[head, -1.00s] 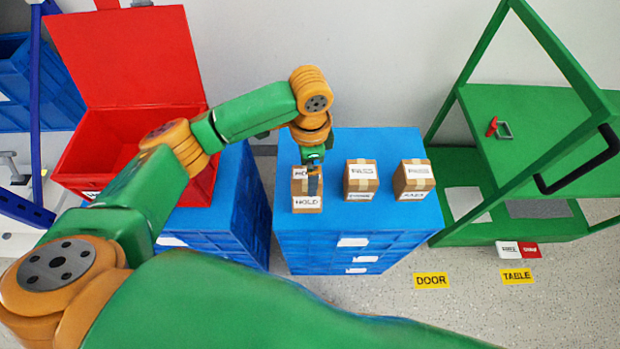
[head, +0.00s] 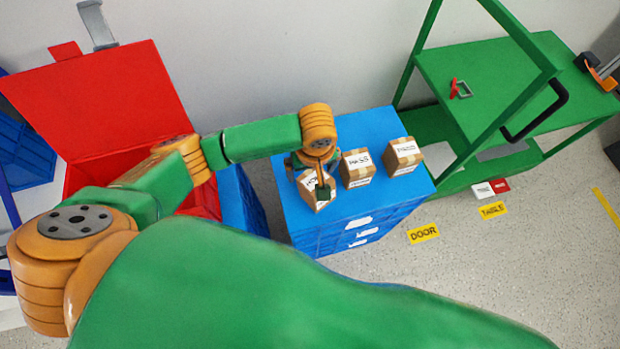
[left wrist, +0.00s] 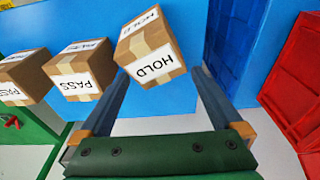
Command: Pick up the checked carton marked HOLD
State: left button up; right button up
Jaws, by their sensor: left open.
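The carton marked HOLD (head: 306,187) is a brown taped box with white labels. It stands leftmost of three cartons on the blue crate stack in the head view, partly covered by my left gripper (head: 321,188). In the left wrist view the HOLD carton (left wrist: 150,48) is upper centre. My left gripper (left wrist: 160,76) is open there, its two fingertips close to the carton's near end, one toward each side. I cannot tell if they touch it. My right gripper is not in view.
Two cartons marked PASS (head: 356,167) and (head: 403,156) stand to the right on the blue crate stack (head: 375,118). A red open-lidded bin (head: 120,100) is at left. A green trolley (head: 500,75) is at right. DOOR (head: 423,233) and TABLE (head: 492,210) floor labels lie in front.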

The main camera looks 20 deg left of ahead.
pick_arm(q)
jog(key=f, duration=0.4)
jog(key=shift+a+f+b, duration=0.25)
jog(key=shift+f+b, duration=0.1)
jog(key=shift+f, duration=0.05)
grip_shut()
dwell(0.9)
